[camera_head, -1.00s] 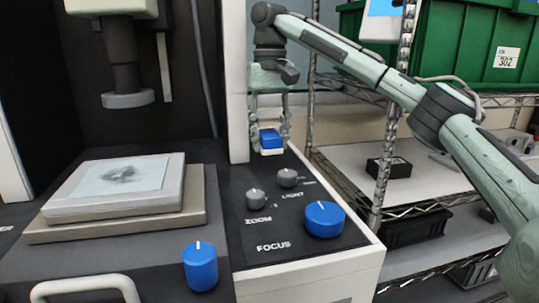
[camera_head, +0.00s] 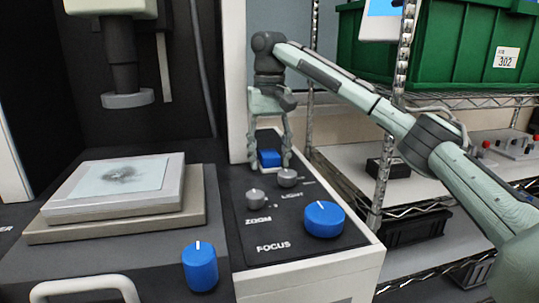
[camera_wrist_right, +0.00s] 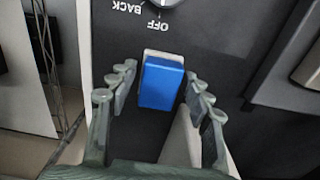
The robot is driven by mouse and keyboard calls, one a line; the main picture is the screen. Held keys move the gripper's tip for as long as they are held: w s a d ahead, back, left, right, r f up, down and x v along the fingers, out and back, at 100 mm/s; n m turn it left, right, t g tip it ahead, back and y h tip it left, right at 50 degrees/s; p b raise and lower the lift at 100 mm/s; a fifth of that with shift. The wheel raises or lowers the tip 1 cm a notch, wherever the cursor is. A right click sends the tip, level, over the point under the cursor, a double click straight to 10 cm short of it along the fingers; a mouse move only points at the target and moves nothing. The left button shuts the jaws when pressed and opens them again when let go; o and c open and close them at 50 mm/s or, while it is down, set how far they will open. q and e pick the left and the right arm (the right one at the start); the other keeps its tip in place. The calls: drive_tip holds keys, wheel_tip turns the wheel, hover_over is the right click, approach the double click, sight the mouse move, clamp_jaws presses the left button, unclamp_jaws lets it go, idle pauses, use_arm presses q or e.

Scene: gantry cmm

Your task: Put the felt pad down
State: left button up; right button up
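The felt pad (camera_head: 268,159) is a small blue block with a pale layer under it. It rests on the dark control panel, behind the zoom and light knobs. My right gripper (camera_head: 270,164) is low around it, one finger on each side. In the right wrist view the pad (camera_wrist_right: 161,84) stands between the spread fingers of the gripper (camera_wrist_right: 162,88), with gaps on both sides. The gripper is open and does not hold it. My left gripper is in no view.
The panel (camera_head: 285,222) carries a blue focus knob (camera_head: 323,219), a zoom knob (camera_head: 256,199) and a light knob (camera_head: 287,178). A pale stage (camera_head: 60,211) with a sample sheet stands at left. A wire rack with a green bin (camera_head: 440,50) stands at right.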

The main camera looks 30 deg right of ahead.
sight(270, 153)
drive_tip(key=shift+o, duration=0.5)
wheel_tip(270, 153, up, 12)
drive_tip(key=shift+r, duration=0.15)
idle(0.5)
